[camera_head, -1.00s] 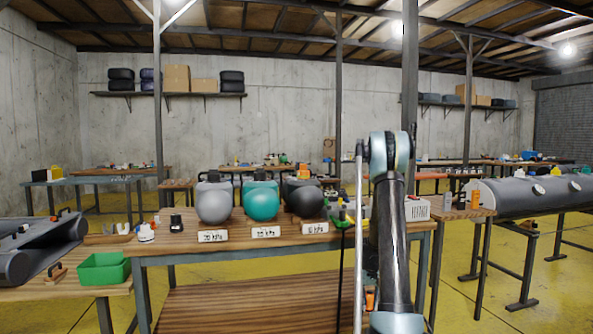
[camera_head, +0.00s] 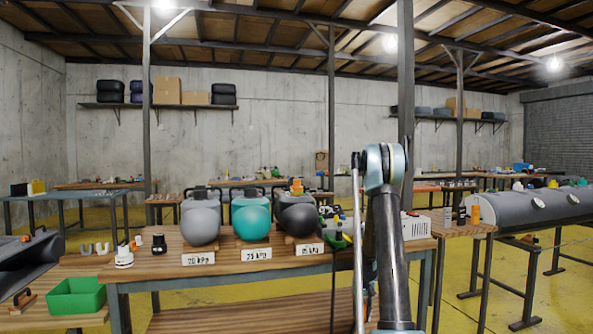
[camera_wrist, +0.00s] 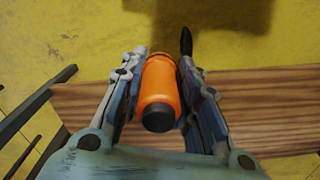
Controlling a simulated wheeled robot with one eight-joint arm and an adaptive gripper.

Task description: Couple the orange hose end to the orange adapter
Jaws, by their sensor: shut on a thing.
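My gripper (camera_wrist: 158,72) shows in the wrist view, shut on an orange cylinder with black ends, which looks like the orange hose end (camera_wrist: 160,88). One black end faces the camera. A thin black hose-like line (camera_head: 334,275) hangs in front of the table beside my arm in the head view. My gripper is out of sight in the head view. A small orange part (camera_head: 297,186) shows at the top of the black pump (camera_head: 298,215); I cannot tell whether it is the orange adapter.
The pumps stand on a wooden table (camera_head: 165,268) behind labels, with a grey pump (camera_head: 200,220) and a teal pump (camera_head: 251,218). A green bin (camera_head: 77,297) is at left. A side table with an orange bottle (camera_head: 475,214) and a grey boat tube (camera_head: 530,207) are at right.

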